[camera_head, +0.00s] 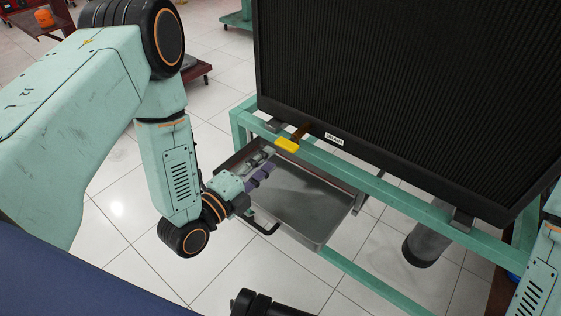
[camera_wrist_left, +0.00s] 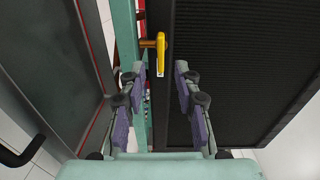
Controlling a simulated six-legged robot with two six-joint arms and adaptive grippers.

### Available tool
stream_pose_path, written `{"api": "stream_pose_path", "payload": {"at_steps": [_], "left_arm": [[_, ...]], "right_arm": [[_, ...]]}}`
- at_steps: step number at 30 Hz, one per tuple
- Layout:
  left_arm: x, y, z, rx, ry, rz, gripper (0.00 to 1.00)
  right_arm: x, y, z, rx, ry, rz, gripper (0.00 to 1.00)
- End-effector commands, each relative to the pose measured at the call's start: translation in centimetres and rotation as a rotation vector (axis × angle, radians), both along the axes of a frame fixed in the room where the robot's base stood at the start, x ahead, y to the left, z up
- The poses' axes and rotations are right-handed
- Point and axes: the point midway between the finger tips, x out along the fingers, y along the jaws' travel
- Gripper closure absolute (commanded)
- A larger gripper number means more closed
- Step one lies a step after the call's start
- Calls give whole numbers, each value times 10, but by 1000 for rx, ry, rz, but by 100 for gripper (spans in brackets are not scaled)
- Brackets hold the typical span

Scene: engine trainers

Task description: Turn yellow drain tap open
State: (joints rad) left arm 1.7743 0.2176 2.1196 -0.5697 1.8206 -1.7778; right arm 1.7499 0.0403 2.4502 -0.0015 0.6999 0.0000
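The yellow drain tap (camera_head: 287,145) sits on a brass-coloured pipe under the lower edge of the black radiator (camera_head: 400,90), left of a white label (camera_head: 334,138). In the left wrist view the tap's yellow handle (camera_wrist_left: 161,52) lies lengthwise, beyond and between the fingertips. My left gripper (camera_head: 268,163) is over the metal tray, below and left of the tap in the head view. Its purple-padded fingers are spread apart and empty in the left wrist view (camera_wrist_left: 159,72). They appear not to touch the tap.
A shallow grey metal tray (camera_head: 322,222) with a black handle hangs beneath the radiator. The green frame (camera_head: 395,200) runs close along the tap. A grey cylinder (camera_head: 425,245) stands lower right.

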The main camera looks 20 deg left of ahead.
Motion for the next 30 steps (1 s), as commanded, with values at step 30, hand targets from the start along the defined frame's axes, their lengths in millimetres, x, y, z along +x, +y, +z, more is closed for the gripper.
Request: {"api": "stream_pose_path", "payload": {"at_steps": [30], "left_arm": [[77,-29,-1,6,-29,-11,68]], "right_arm": [[0,0,-33,-1,0,-1,60]]}}
